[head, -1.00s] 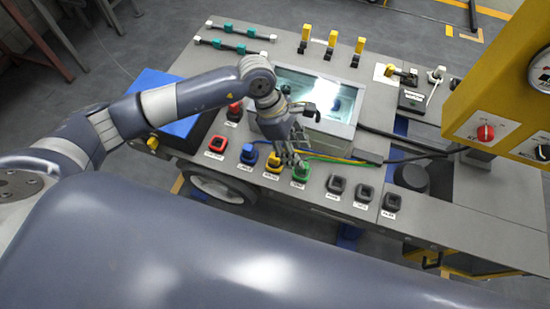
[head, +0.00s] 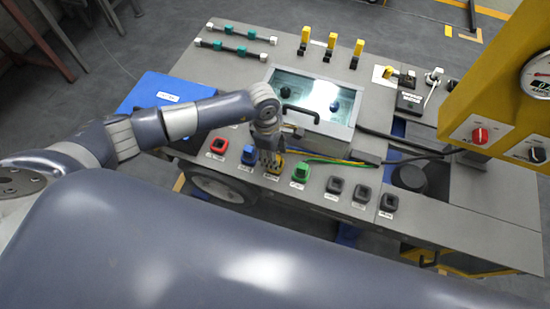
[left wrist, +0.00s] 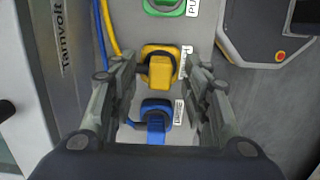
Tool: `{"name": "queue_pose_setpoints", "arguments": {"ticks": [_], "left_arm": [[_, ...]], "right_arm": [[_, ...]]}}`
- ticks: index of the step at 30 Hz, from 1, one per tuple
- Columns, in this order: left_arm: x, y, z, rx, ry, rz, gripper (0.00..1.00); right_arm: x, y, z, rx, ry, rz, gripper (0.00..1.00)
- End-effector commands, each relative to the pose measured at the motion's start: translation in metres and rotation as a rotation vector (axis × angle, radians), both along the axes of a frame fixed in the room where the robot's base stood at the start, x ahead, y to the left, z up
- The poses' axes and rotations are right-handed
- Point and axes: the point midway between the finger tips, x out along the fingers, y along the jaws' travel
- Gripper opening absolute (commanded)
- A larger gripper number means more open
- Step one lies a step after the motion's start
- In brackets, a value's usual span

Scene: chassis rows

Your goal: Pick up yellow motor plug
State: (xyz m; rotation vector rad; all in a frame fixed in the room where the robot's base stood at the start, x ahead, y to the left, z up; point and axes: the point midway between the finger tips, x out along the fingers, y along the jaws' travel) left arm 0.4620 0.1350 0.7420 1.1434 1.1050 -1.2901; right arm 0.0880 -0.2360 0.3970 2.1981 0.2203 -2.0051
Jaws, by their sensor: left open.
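The yellow motor plug (left wrist: 160,68) sits in its yellow-rimmed socket in the left wrist view, between the far ends of my left gripper's fingers. In the head view the yellow plug (head: 275,170) is partly hidden behind my left gripper (head: 270,158). The left gripper also shows in the left wrist view (left wrist: 160,75), with its two fingers apart, one on each side of the yellow plug. I cannot tell whether either finger touches it. My right gripper is not in view.
A blue plug (left wrist: 155,122) is close beside the yellow one, nearer the wrist camera. A red socket (head: 217,146), several black sockets (head: 335,187) and a clear-lidded box (head: 312,100) are also on the bench. Cables (head: 340,161) run behind the plugs.

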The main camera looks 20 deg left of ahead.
Motion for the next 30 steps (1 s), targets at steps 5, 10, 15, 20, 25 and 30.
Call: {"name": "queue_pose_setpoints", "arguments": {"ticks": [5, 10, 15, 20, 25, 30], "left_arm": [[-0.001, -0.002, -0.017, 0.0, 0.002, 0.001, 0.43], [0.0, -0.002, -0.02, 0.001, 0.001, 0.0, 0.43], [-0.001, -0.002, -0.019, 0.0, 0.001, 0.0, 0.25], [-0.001, -0.002, -0.019, 0.0, 0.001, 0.0, 0.0], [0.0, -0.002, -0.019, 0.0, 0.0, 0.0, 0.0], [0.0, -0.002, -0.018, 0.0, 0.0, 0.0, 0.0]], "right_arm": [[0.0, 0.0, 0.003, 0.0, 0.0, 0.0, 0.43], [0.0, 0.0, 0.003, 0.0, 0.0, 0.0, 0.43], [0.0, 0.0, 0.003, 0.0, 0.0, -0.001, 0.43], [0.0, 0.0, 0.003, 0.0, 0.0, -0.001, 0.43], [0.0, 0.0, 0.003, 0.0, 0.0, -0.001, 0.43], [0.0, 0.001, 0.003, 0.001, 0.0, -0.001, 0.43]]}}
